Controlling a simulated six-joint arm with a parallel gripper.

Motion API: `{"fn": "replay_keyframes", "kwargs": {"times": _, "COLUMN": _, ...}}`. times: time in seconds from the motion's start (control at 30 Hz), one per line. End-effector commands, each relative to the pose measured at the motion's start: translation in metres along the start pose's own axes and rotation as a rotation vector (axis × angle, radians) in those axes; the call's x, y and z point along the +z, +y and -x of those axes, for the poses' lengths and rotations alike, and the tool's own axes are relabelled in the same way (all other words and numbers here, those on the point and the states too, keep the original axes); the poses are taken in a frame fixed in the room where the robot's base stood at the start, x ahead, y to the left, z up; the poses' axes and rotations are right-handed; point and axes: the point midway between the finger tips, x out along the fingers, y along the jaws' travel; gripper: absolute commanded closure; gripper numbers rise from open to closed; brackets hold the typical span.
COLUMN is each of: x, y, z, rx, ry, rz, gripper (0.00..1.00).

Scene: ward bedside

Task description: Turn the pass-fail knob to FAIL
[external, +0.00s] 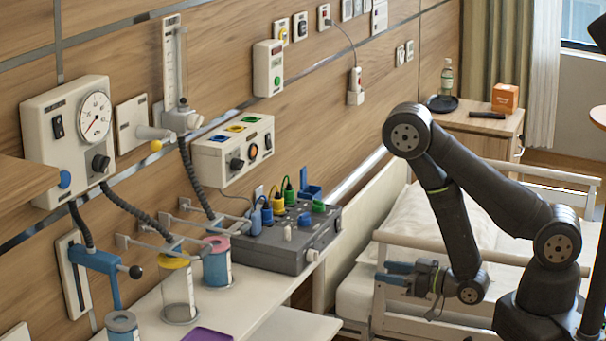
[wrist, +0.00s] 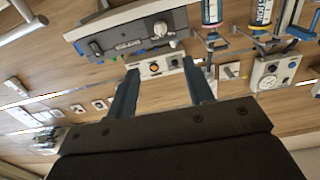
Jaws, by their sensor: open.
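No PASS or FAIL lettering is readable, so I cannot tell which knob is the pass-fail one. A grey test box (external: 275,255) with coloured plugs stands on the shelf. It has a pale knob (external: 311,255) on its front, and that pale knob also shows in the wrist view (wrist: 160,28). A cream wall panel (external: 210,160) above it carries a black knob (external: 237,164) and an orange-ringed dial (external: 254,151). My gripper (external: 386,273) is open and empty, right of the box and apart from it. In the wrist view my gripper (wrist: 161,68) has both fingers spread, with the panel seen beyond.
A bed with rails (external: 400,240) lies behind and below my gripper. Jars (external: 178,290) and wall brackets crowd the shelf left of the box. A gauge panel (external: 75,140) is on the wall at left. Open air separates my gripper from the box.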

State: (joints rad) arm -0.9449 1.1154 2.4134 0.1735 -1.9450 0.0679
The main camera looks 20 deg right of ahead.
Motion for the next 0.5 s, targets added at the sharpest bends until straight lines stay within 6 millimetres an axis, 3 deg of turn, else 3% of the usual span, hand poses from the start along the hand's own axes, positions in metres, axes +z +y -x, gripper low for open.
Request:
{"fn": "replay_keyframes", "kwargs": {"times": 0.17, "x": 0.0, "y": 0.0, "z": -0.004, "rx": -0.001, "ry": 0.011, "rz": 0.002, "gripper": 0.53}}
{"fn": "replay_keyframes", "kwargs": {"times": 0.5, "x": -0.001, "y": 0.0, "z": -0.069, "rx": -0.001, "ry": 0.013, "rz": 0.002, "gripper": 0.53}}
